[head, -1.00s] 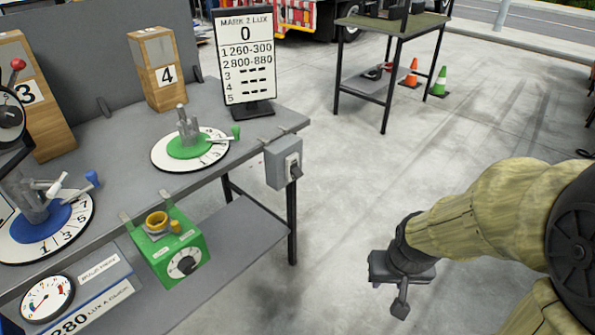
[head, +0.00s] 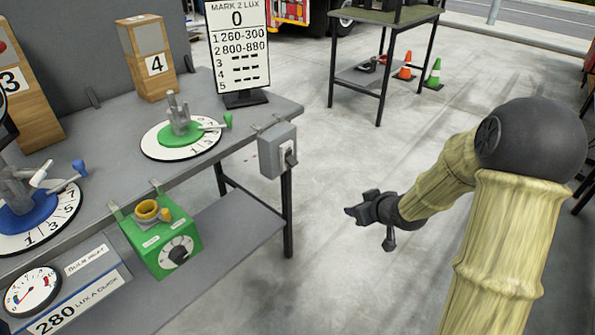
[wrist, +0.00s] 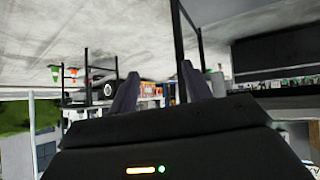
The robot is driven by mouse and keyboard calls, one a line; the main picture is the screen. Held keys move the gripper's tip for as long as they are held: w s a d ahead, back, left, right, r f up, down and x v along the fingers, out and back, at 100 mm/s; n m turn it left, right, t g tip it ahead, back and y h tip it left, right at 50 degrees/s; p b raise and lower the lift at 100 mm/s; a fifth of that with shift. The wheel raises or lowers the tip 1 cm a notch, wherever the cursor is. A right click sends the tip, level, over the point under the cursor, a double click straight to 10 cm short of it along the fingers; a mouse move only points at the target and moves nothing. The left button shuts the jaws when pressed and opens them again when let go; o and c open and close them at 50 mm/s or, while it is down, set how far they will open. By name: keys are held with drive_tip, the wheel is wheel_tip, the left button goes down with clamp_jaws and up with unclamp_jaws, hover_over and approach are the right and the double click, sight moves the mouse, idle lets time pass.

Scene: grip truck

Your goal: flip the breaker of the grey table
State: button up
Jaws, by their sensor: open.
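The breaker cannot be made out for sure in the wrist view.
On the grey table are a green dial (head: 180,138), a blue dial (head: 40,216) and a sign (head: 238,45). A green box (head: 163,245) hangs at its front edge. Another table (head: 390,16) stands behind, with cones (head: 433,74) beside it. The floor between is clear.

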sight(291, 161)
drive_tip(key=w+a+n+y, duration=0.1)
drive_tip(key=y, duration=0.2)
drive_tip(key=w+a+n+t+y+b, duration=0.1)
drive_tip(key=w+y, duration=0.1)
drive_tip(key=y, duration=0.1)
drive_tip(key=w+a+n+t+y+b, duration=0.1)
drive_tip(key=a+n+y, duration=0.1)
drive_tip(key=y, duration=0.2)
drive_tip(key=shift+w+r, duration=0.25)
drive_tip(key=b+x, duration=0.3)
drive_tip(key=x, duration=1.4)
drive_tip(key=shift+w+r, duration=0.15)
drive_tip(key=shift+r, duration=0.1)
drive_tip(key=c, duration=1)
